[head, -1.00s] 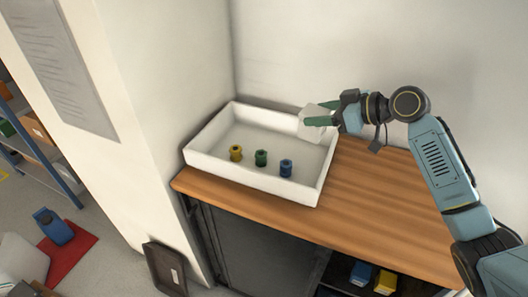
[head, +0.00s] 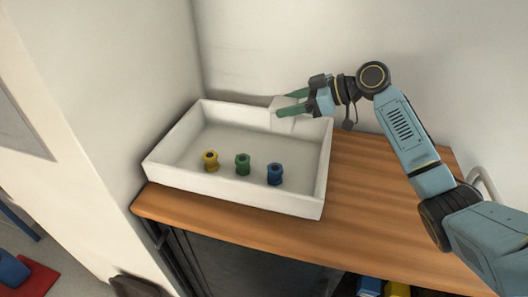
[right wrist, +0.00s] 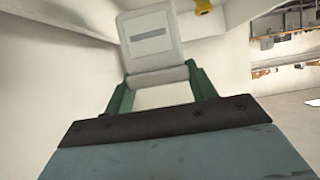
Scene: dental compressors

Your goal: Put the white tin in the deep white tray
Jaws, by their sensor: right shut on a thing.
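The white tin (head: 283,124) is a pale block with a grey label strip, seen in the right wrist view (right wrist: 150,42). My right gripper (head: 284,105) has its green fingers shut on the tin. It holds the tin at the back right part of the deep white tray (head: 235,188), at about rim height in the head view. I cannot tell whether the tin touches the tray's back wall. The tray is a large open box on the wooden worktop. My left gripper is not in view.
A yellow (head: 210,161), a green (head: 243,164) and a blue spool-like part (head: 275,174) stand in the tray's front half. The tray floor behind them looks clear. The wooden worktop (head: 375,200) is bare right of the tray. Walls stand close behind and left.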

